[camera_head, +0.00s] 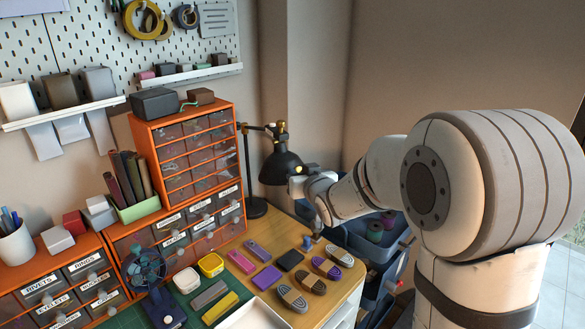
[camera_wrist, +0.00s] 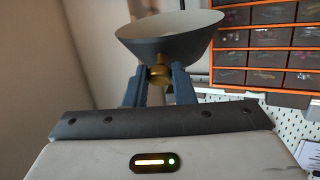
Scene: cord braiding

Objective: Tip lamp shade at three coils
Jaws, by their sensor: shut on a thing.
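The desk lamp's dark, cone-shaped shade (camera_head: 280,166) hangs on its stand at the back of the table, its mouth facing down toward the table. In the wrist view, which appears upside down, the shade (camera_wrist: 165,42) fills the top, its pale inside showing. My gripper (camera_wrist: 160,76) is shut at the brass fitting on the shade's narrow end. In the head view my wrist is right of the shade, and the fingertips are hard to make out. Several wound cord coils, grey (camera_head: 292,298), striped (camera_head: 326,267) and purple (camera_head: 341,257), lie below on the table's right part.
Orange drawer cabinets (camera_head: 190,150) stand left of the lamp stand (camera_head: 256,207). A small fan (camera_head: 147,270), a white tray (camera_head: 252,316) and coloured blocks (camera_head: 267,277) crowd the table (camera_head: 345,285). A dark blue bin unit (camera_head: 362,245) stands at right, beneath my arm.

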